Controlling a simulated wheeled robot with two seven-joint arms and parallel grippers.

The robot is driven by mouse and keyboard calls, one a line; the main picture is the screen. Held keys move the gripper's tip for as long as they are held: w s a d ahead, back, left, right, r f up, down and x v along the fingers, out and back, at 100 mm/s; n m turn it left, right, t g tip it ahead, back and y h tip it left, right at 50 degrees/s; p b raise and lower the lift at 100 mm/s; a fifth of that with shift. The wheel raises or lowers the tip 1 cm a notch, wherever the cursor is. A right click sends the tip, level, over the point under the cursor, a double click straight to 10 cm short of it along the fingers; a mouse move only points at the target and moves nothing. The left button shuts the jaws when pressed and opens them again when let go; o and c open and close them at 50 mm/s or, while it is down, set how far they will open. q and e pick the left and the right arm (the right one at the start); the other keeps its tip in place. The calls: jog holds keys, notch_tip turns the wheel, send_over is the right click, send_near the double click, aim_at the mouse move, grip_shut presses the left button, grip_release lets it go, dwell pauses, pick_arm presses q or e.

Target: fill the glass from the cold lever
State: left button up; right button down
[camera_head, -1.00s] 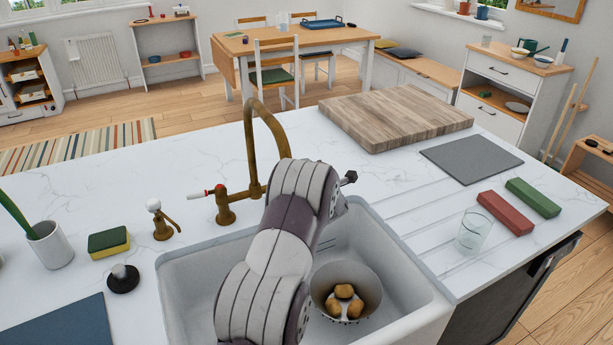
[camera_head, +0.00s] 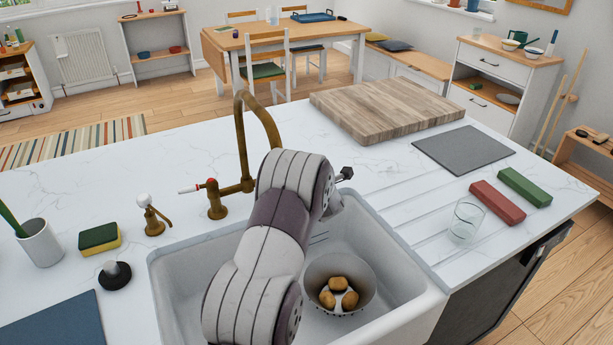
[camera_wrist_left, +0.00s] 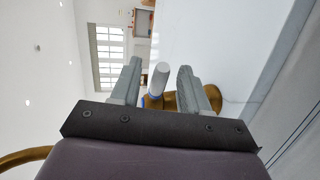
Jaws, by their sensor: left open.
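The brass tap (camera_head: 243,130) stands behind the white sink. Its red-marked lever (camera_head: 192,189) points left. In the left wrist view the pale lever with a blue ring (camera_wrist_left: 158,78) sits between the fingers of my left gripper (camera_wrist_left: 160,70). The fingers are open on either side of it, with gaps showing. In the head view my left arm hides this lever and most of the gripper. The empty clear glass (camera_head: 467,221) stands upright on the grooved drainer, right of the sink. My right gripper is out of view.
A colander (camera_head: 366,284) with potatoes sits in the sink (camera_head: 420,300). Red (camera_head: 497,204) and green (camera_head: 525,187) blocks lie beyond the glass. A brass dispenser (camera_head: 153,215), sponge (camera_head: 99,238) and black stopper (camera_head: 115,275) stand left of the sink. A chopping board (camera_head: 385,108) lies behind.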

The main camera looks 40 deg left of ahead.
pick_arm(q)
jog(key=b+v, duration=0.1)
jog(key=v, duration=0.9)
jog(key=shift+s+d, duration=0.1)
jog(key=shift+d, duration=0.05)
